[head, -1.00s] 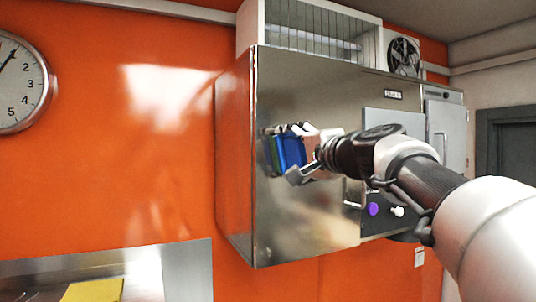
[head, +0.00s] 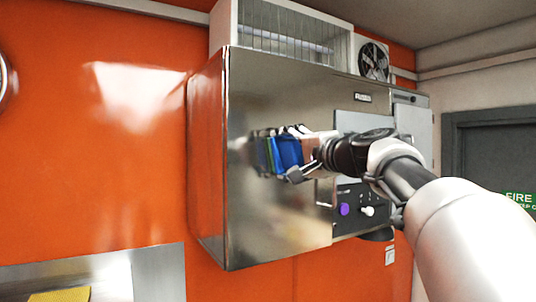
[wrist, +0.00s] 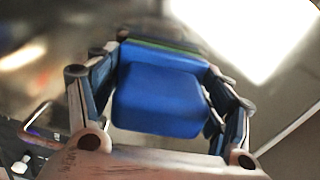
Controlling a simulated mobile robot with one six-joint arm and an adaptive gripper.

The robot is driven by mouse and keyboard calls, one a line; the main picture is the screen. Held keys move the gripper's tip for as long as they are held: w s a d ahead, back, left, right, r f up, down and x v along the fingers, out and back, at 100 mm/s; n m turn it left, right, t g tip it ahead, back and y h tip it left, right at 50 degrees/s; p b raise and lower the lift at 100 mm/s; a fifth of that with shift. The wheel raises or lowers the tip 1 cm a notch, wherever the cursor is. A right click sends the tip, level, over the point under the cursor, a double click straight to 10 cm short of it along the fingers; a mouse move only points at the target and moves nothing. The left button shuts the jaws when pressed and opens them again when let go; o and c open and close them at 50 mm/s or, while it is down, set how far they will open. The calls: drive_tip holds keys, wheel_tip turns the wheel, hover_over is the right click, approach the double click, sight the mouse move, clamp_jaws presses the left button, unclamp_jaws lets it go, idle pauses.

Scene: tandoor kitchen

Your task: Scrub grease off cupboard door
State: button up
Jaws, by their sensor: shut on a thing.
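The cupboard door (head: 285,215) is a shiny steel front on the wall cabinet, facing me in the head view. My gripper (head: 285,155) is shut on a blue scrubber (head: 288,151) with a green pad edge on its far side. The blue scrubber (wrist: 163,98) fills the middle of the wrist view between the two fingers. The pad side is close to the door; whether it touches I cannot tell, as the steel mirrors it. No grease mark can be made out clearly on the door.
A panel with a purple knob (head: 344,209) and a white knob (head: 368,211) is right of my gripper. A wire rack (head: 290,35) and a fan (head: 374,60) sit on top. A yellow item (head: 62,295) lies at lower left. Orange wall surrounds the cabinet.

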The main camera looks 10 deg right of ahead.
sight(256, 153)
drive_tip(key=shift+w+d, duration=0.85)
drive_tip(key=shift+d, duration=1.7)
drive_tip(key=shift+s+a+b, duration=0.1)
drive_tip(key=shift+s+a, duration=0.15)
drive_tip(key=shift+a, duration=0.4)
drive_tip(key=shift+s+a+b, duration=0.15)
drive_tip(key=shift+s+a, duration=0.05)
drive_tip(key=shift+a, duration=0.5)
drive_tip(key=shift+s+a+b, duration=0.1)
drive_tip(key=shift+s+a, duration=0.15)
drive_tip(key=shift+a, duration=0.4)
drive_tip(key=shift+s+a+b, duration=0.2)
drive_tip(key=shift+s+a, duration=0.15)
drive_tip(key=shift+a, duration=0.8)
drive_tip(key=shift+s+a+b, duration=0.15)
drive_tip(key=shift+s+a, duration=0.25)
drive_tip(key=shift+a, duration=0.8)
drive_tip(key=shift+s+a+b, duration=0.2)
drive_tip(key=shift+s+a, duration=0.15)
drive_tip(key=shift+a, duration=0.8)
drive_tip(key=shift+b+v, duration=1.35)
drive_tip(key=shift+v, duration=1.6)
drive_tip(key=shift+b+v, duration=0.6)
drive_tip(key=shift+v, duration=0.9)
